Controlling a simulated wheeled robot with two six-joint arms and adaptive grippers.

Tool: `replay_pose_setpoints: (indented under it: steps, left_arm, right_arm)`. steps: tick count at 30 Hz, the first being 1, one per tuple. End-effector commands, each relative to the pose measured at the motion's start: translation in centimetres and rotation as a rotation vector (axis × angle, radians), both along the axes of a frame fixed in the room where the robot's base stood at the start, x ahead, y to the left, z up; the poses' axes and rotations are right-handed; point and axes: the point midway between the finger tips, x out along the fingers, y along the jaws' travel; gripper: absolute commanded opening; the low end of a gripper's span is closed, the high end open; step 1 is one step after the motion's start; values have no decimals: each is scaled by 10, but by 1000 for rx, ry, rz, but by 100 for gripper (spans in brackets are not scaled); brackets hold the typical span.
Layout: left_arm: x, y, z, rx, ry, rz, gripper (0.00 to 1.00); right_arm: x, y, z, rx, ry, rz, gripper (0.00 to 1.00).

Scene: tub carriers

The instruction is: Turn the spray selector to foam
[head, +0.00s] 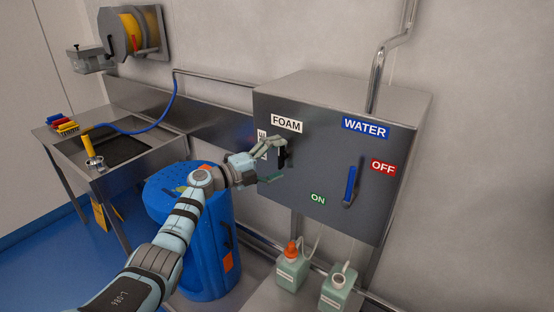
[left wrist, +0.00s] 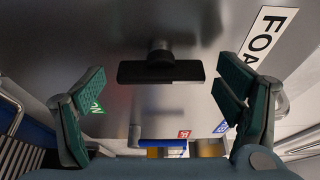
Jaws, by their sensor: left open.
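The spray selector (head: 284,156) is a black bar knob on the front of a grey cabinet (head: 330,150), just below the white FOAM label (head: 286,124). In the left wrist view the knob (left wrist: 160,72) is a dark bar on a short round stem. The bar looks roughly upright in the head view; I cannot tell which end points. My left gripper (head: 277,160) is open at the cabinet front. In the left wrist view its green-padded fingers (left wrist: 163,92) stand on either side of the knob, apart from it. My right gripper is not in view.
A blue lever (head: 350,186) sits right of the selector, near WATER, OFF and ON labels. Another white label (head: 262,136) is partly hidden by my gripper. A blue drum (head: 215,270) stands below my left arm. Bottles (head: 291,268) stand under the cabinet. A sink table (head: 120,160) is left.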

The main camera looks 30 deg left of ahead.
Motion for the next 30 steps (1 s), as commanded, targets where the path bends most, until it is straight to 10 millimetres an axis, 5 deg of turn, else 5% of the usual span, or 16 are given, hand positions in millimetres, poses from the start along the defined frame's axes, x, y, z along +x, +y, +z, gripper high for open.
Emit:
replay_pose_setpoints:
  steps: [5,18,30]
  left_arm:
    - [-7,5,-1,2,1,2,85]
    - [-96,57,-1,3,3,0,85]
    - [-104,61,1,-1,1,0,85]
  right_arm:
    - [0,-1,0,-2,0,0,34]
    - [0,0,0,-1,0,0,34]
    - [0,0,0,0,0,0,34]
